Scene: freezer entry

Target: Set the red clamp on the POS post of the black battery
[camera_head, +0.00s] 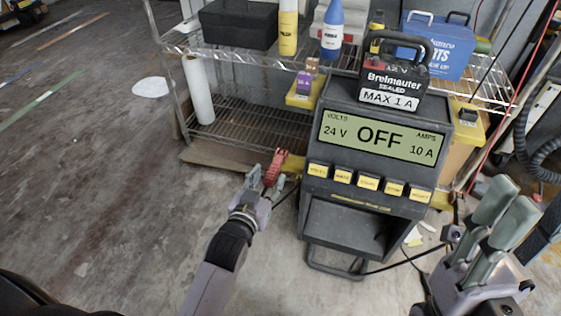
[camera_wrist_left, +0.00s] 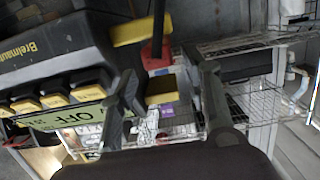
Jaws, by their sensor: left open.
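The black battery (camera_head: 391,85) stands upright on top of the charger (camera_head: 368,140); its POS post cannot be made out. The red clamp (camera_head: 273,168) is at the charger's left side, low, right at the fingertips of my left gripper (camera_head: 264,182). In the left wrist view a red piece, probably the clamp (camera_wrist_left: 155,57), lies ahead and between the directions of the two fingers. My left gripper (camera_wrist_left: 170,105) is open, and I cannot tell if it touches the clamp. My right gripper (camera_head: 506,205) is at the right, away from the battery, its fingers close together.
A wire shelf (camera_head: 250,127) behind holds a black toolbox (camera_head: 239,24), a yellow bottle (camera_head: 288,28), a blue bottle (camera_head: 332,30) and a blue box (camera_head: 437,45). Yellow ledges (camera_head: 303,98) flank the charger. Dark cables lie on the floor at lower right.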

